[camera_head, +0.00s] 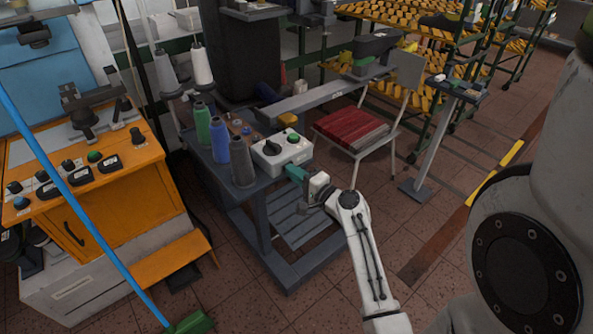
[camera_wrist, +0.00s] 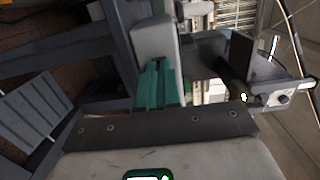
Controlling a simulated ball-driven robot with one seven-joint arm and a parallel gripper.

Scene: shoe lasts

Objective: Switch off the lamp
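No lamp can be made out for certain in either view. A white control box (camera_head: 284,154) with a black rotary knob (camera_head: 271,148) and a green button (camera_head: 293,138) sits on the corner of a grey workbench. My gripper (camera_head: 293,172) is beside the box's lower right side, its green fingers pointing toward it. In the wrist view the green fingers (camera_wrist: 158,84) lie close together with nothing seen between them. A pale block, seemingly the box (camera_wrist: 153,38), stands just beyond their tips; contact cannot be told.
An orange cabinet (camera_head: 105,190) with several knobs stands at left.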

